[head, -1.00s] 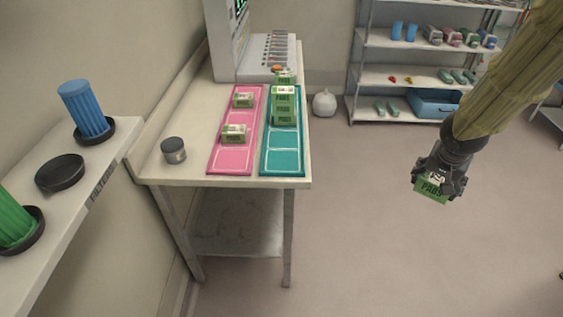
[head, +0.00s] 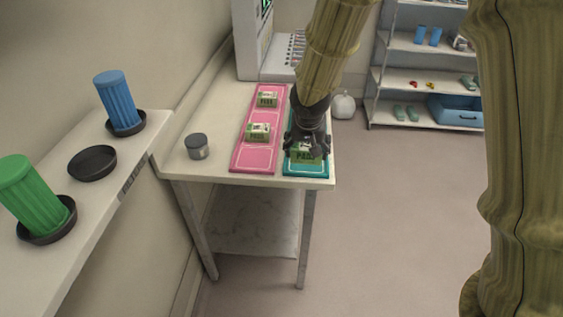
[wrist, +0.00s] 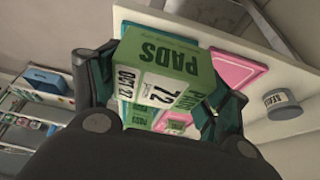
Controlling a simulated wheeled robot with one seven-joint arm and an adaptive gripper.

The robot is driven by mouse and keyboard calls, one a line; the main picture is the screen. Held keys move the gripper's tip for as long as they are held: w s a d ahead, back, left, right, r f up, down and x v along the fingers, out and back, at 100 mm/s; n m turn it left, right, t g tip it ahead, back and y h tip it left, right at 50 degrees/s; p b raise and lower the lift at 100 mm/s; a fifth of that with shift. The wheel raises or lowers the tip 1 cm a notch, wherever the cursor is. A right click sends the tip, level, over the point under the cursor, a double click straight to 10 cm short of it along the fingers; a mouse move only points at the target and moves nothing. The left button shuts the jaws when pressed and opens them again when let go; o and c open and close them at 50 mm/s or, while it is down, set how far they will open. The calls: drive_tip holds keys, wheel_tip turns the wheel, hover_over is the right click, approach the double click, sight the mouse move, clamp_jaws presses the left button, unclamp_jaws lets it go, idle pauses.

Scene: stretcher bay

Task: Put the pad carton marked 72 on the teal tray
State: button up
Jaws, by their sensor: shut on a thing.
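The green pad carton marked 72 (wrist: 160,72) is between the fingers of my gripper (wrist: 155,95) in the wrist view, its "72" and "PADS" print showing. In the head view the held carton (head: 306,153) is over the near part of the teal tray (head: 303,171). I cannot tell whether it touches the tray. My gripper (head: 306,143) is shut on it, and my arm hides most of the teal tray. Other green cartons (wrist: 176,122) show beyond the held one in the wrist view.
The pink tray (head: 254,160) lies left of the teal one, with two green cartons (head: 258,132) on it. A grey jar (head: 197,147) stands left of it. A shelf at left holds blue (head: 116,100) and green (head: 30,196) cylinders and a dark dish (head: 92,163).

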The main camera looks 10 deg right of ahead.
drive_tip(key=s+d+f+b, duration=0.2)
drive_tip(key=d+f+b, duration=0.15)
drive_tip(key=d, duration=0.25)
drive_tip(key=s+d+f+b, duration=0.1)
drive_tip(key=d+f+b, duration=0.1)
drive_tip(key=d+b, duration=0.3)
drive_tip(key=w+a+p, duration=0.2)
drive_tip(key=w, duration=0.2)
drive_tip(key=w+a+p, duration=0.2)
drive_tip(key=w+a, duration=0.1)
drive_tip(key=w, duration=0.1)
drive_tip(key=w+a+f+p, duration=0.1)
drive_tip(key=w+a+p, duration=0.1)
drive_tip(key=w, duration=0.2)
drive_tip(key=shift+w+a+f, duration=0.1)
drive_tip(key=shift+w+a, duration=0.3)
wheel_tip(320, 180, down, 4)
drive_tip(key=shift+d+r+p, duration=0.1)
drive_tip(key=shift+r+p, duration=0.1)
drive_tip(key=shift+p, duration=0.3)
drive_tip(key=shift+f+b, duration=0.25)
drive_tip(key=shift+b, duration=0.05)
drive_tip(key=o, duration=1.1)
drive_tip(key=shift+o, duration=0.2)
drive_tip(key=shift+r, duration=0.2)
